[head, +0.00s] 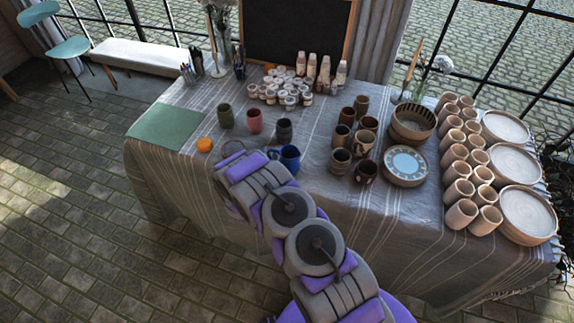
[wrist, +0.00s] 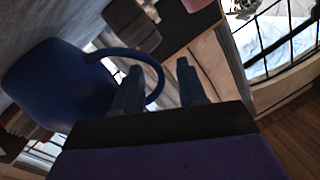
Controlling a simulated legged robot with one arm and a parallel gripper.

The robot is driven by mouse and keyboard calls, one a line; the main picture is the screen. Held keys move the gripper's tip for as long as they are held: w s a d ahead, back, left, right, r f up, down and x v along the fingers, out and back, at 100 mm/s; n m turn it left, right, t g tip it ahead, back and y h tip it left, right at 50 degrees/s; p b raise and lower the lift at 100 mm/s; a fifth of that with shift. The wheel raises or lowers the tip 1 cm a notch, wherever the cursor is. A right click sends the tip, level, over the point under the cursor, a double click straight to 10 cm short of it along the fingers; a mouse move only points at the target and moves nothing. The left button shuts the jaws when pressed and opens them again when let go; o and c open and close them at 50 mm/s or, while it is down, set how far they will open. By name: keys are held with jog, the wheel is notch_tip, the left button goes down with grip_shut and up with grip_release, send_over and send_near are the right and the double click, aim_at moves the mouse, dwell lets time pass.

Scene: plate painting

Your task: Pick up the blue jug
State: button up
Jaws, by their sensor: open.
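The blue jug (head: 290,158) stands on the cloth-covered table (head: 235,208) near its front edge, just right of the end of my arm in the head view. In the wrist view the jug's dark blue body (wrist: 58,85) is at the left, and its curved handle (wrist: 158,72) reaches right toward my fingers. My gripper (wrist: 157,82) is open, and part of the handle passes between its two fingers. I cannot tell whether either finger touches the handle. In the head view my gripper is mostly hidden by my arm.
A dark grey cup (head: 284,130), a pink cup (head: 255,121) and a green cup (head: 226,116) stand behind the jug. Several brown mugs (head: 341,160) stand to its right. An orange round object (head: 204,145) and a green mat (head: 163,126) lie left.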

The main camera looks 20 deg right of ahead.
jog(key=shift+w+d+f, duration=0.1)
jog(key=shift+w+d, duration=0.3)
jog(key=shift+w, duration=0.2)
grip_shut()
dwell(1.1)
